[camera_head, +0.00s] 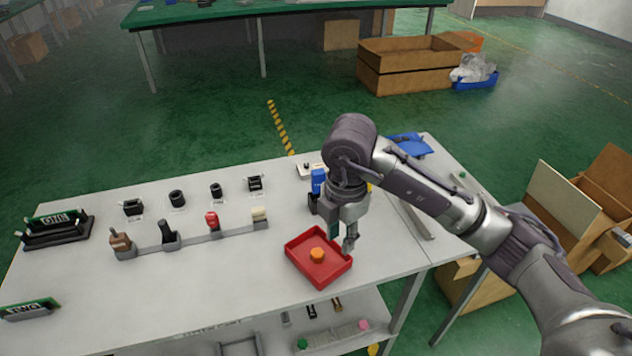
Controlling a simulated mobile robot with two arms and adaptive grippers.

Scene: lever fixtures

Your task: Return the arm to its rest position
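My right arm comes in from the right and bends over the white table (190,280). My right gripper (347,246) points down at the right end of the red tray (320,272). Its fingers are small and partly overlap, so their opening is unclear. An orange round piece (317,255) sits in the tray, apart from the fingers. Several lever fixtures stand in a row to the left: a brown one (121,242), a black one (168,234), a red one (211,221) and a cream one (259,214). My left gripper is out of view.
Several black parts (177,198) stand along the table's back. Blue items (410,145) lie at the back right, partly behind my arm. A dark rack (55,228) is at the left. Cardboard boxes (585,190) stand on the right floor. The table's front left is mostly clear.

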